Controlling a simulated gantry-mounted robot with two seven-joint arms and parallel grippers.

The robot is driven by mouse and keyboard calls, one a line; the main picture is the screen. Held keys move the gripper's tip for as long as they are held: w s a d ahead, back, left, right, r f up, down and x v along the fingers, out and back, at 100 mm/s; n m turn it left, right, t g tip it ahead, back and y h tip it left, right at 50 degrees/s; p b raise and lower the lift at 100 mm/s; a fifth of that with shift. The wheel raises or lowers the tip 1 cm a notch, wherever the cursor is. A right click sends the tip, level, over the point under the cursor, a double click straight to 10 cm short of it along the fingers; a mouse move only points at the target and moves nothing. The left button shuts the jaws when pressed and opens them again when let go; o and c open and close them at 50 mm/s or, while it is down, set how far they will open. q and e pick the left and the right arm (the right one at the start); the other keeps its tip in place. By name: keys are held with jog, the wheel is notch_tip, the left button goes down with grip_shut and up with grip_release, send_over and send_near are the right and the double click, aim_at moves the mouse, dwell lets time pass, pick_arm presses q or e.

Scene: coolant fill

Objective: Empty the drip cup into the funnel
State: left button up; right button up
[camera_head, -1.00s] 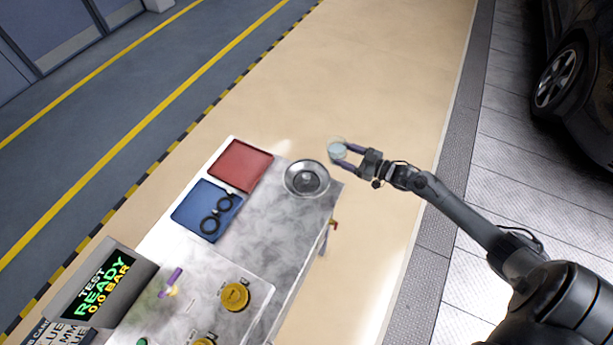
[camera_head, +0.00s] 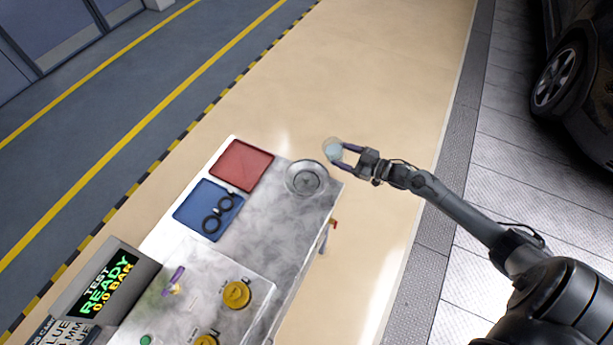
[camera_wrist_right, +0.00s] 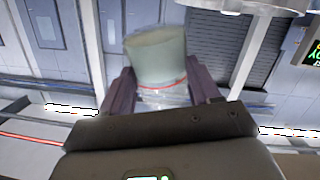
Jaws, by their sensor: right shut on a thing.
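The drip cup (camera_head: 333,151) is a small clear cup with pale contents. My right gripper (camera_head: 339,153) is shut on it, beyond the bench's right corner and above the level of the bench. The wrist view shows the cup (camera_wrist_right: 157,55) between the two dark fingers (camera_wrist_right: 162,88), with a red line round it. The funnel (camera_head: 306,178) is a round metal bowl at the bench corner, just lower left of the cup in the head view. Cup and funnel appear apart. My left gripper is not in view.
A red tray (camera_head: 240,165) and a blue tray (camera_head: 186,213) with two black rings (camera_head: 218,212) lie beside the funnel. Yellow caps (camera_head: 237,294) and a display (camera_head: 105,285) are nearer. A red-handled valve (camera_head: 333,223) sticks out from the bench side.

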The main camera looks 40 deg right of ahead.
aim_at(335, 158)
jog(key=shift+a+r, duration=0.1)
jog(key=shift+r, duration=0.1)
jog(key=shift+a+f+n, duration=0.1)
jog(key=shift+a+n, duration=0.1)
jog(key=shift+n, duration=0.1)
jog(key=shift+w+a+f+n+p, duration=0.1)
jog(key=shift+a+n+p, duration=0.1)
jog(key=shift+n+p, duration=0.1)
jog(key=shift+a+g+h, duration=0.25)
jog(key=shift+g+h, duration=0.15)
jog(key=shift+w+a+r+n+p, duration=0.1)
jog(key=shift+a+r+n+p, duration=0.15)
jog(key=shift+n+p, duration=0.2)
jog(key=shift+w+a+r+n+h+p, duration=0.1)
jog(key=shift+a+r+n+h+p, duration=0.2)
jog(key=shift+a+n+p, duration=0.1)
dwell(0.5)
jog(key=shift+a+f+n+g, duration=0.2)
jog(key=shift+f+n+g, duration=0.05)
jog(key=shift+g, duration=0.25)
jog(key=shift+f+h, duration=0.1)
jog(key=shift+h, duration=0.4)
jog(key=shift+a+n, duration=0.1)
jog(key=shift+n, duration=0.3)
